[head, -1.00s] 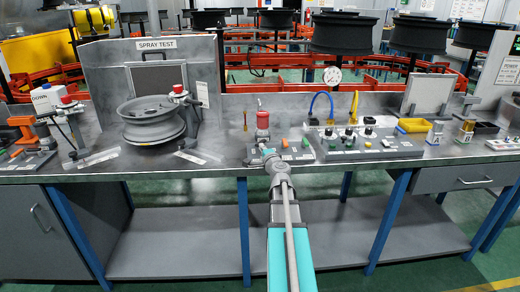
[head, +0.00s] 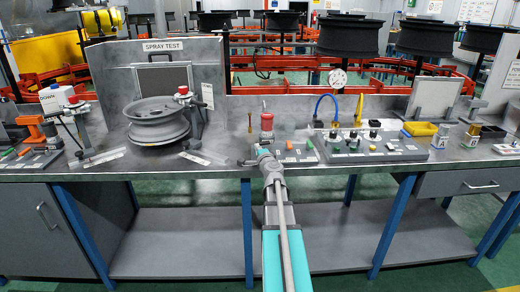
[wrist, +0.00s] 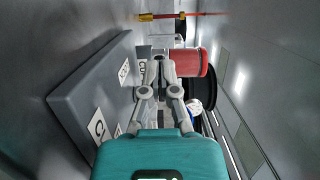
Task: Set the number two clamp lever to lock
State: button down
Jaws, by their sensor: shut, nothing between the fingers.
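My gripper (head: 263,152) is at the front edge of the bench, just left of a dark panel (head: 312,158) with orange and green parts. In the wrist view my gripper (wrist: 160,60) has its fingers together and nothing shows between them. A grey block (wrist: 75,95) with white labels fills the left there; the lettering is partly readable and starts with "CL". A red cylinder (wrist: 190,62) shows just beyond the fingers; a red-topped one (head: 267,122) stands behind my gripper in the head view. I cannot tell which part is the number two clamp lever or how it is set; my fingers may hide it.
A grey panel (head: 372,148) with several dark knobs lies to the right, with blue (head: 317,110) and yellow (head: 358,108) hoses behind. A wheel (head: 157,122) stands before the spray test booth (head: 215,75) at left.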

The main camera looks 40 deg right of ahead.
jog(key=s+a, duration=0.3)
jog(key=a, duration=0.6)
jog(key=shift+s+a, duration=0.15)
jog(key=shift+a, duration=0.05)
dwell(0.5)
jog(key=w+a+f+n+g+y, duration=0.1)
jog(key=w+a+f+n+y, duration=0.25)
jog(key=a, duration=0.55)
jog(key=s+a+f+n+g+y, duration=0.1)
jog(key=a+f+n+g+y, duration=0.1)
jog(key=a+n+y, duration=0.5)
jog(key=w+a+f+n+g+y, duration=0.1)
jog(key=w+a+f+n, duration=0.2)
jog(key=a, duration=0.8)
jog(key=s+a+f+n+g+h, duration=0.2)
jog(key=s+a+f+n+g, duration=0.35)
jog(key=s+a, duration=0.2)
jog(key=s+a+f+n+g+h, duration=0.2)
jog(key=s+a+f+n+g, duration=0.25)
jog(key=s+a+g, duration=0.35)
notch_tip(320, 180, up, 21)
jog(key=d+t+p, duration=0.1)
jog(key=d+p, duration=0.1)
jog(key=p, duration=1.9)
jog(key=shift+s+d, duration=0.15)
jog(key=shift+s, duration=0.2)
